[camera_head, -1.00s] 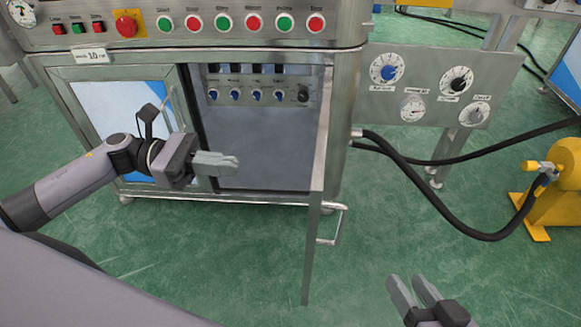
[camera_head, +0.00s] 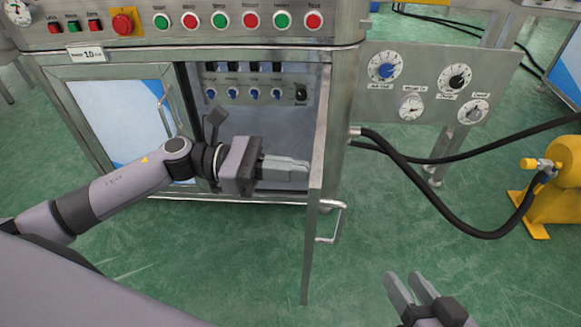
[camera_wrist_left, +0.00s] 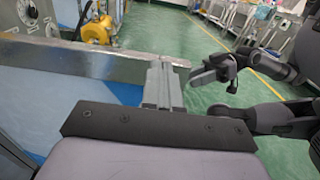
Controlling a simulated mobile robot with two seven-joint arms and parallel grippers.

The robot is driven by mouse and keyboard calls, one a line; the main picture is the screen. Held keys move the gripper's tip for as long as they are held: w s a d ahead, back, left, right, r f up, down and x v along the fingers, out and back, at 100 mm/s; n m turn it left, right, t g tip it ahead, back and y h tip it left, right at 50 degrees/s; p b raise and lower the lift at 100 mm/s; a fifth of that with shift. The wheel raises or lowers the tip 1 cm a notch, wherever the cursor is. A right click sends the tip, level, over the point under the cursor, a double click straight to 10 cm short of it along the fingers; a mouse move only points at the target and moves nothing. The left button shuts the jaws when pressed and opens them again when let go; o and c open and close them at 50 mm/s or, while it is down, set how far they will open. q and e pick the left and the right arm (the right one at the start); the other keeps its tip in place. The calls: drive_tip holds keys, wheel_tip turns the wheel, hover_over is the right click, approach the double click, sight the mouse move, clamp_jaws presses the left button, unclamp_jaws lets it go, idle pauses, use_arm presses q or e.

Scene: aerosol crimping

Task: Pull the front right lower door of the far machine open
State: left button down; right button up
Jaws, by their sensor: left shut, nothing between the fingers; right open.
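The front right lower door (camera_head: 315,215) of the machine stands swung open, seen nearly edge-on, with its bar handle (camera_head: 335,224) on its right side. Behind it the compartment (camera_head: 265,130) is exposed, with a row of small knobs inside. My left gripper (camera_head: 308,164) is shut and empty, in front of the opening at the door's inner, left side. In the left wrist view its fingers (camera_wrist_left: 163,82) are close to the door's metal frame (camera_wrist_left: 90,61); I cannot tell whether they touch. My right gripper (camera_head: 412,286) is open and empty, low to the right of the door.
The left lower door (camera_head: 120,115) is closed. A button panel (camera_head: 215,20) runs above. A gauge plate (camera_head: 430,80) and black hoses (camera_head: 430,205) stick out to the right, near a yellow machine (camera_head: 555,190). Green floor (camera_head: 370,255) is clear in front.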

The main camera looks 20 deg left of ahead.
use_arm(q)
drive_tip(key=w+d, duration=0.1)
drive_tip(key=d, duration=0.8)
drive_tip(key=shift+w+d, duration=0.35)
drive_tip(key=shift+w, duration=0.05)
